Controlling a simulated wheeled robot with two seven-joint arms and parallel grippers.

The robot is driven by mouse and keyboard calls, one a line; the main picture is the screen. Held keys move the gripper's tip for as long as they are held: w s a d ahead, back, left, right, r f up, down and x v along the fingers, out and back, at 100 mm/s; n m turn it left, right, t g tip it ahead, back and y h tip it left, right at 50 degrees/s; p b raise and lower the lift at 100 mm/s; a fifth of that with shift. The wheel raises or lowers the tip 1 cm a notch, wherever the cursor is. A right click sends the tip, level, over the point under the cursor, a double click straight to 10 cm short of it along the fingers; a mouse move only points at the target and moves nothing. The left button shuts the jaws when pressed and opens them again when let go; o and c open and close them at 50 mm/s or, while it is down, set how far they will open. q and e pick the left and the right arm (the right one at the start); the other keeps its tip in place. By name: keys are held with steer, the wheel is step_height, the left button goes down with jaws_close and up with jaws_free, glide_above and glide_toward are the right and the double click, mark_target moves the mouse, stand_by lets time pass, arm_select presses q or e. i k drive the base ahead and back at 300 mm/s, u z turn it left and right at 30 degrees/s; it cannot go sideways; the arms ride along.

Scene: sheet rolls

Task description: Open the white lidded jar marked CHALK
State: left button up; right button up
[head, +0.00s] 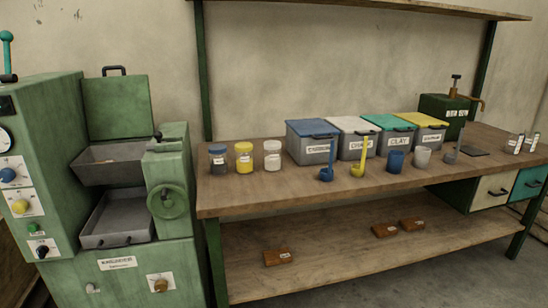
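A grey square bin with a white lid (352,125) stands on the workbench, with a label that seems to begin "CHA", partly hidden by a yellow ladle. Its lid is shut and has a dark handle at the front. A small round jar with a white lid (272,155) stands further left, upright and closed; its label is too small to read. Neither of my grippers shows in the head view.
Blue-lidded (312,129), green-lidded (387,123) and yellow-lidded (420,121) bins flank the white-lidded one. Blue (327,174) and yellow (358,170) ladles and cups stand before them. Yellow-lidded (244,157) and blue-lidded (218,159) jars stand left. The bench's (290,190) front strip is clear.

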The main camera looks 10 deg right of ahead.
mark_target(272, 159)
steer(key=z, duration=0.35)
steer(key=i, duration=1.7)
steer(key=u, duration=0.6)
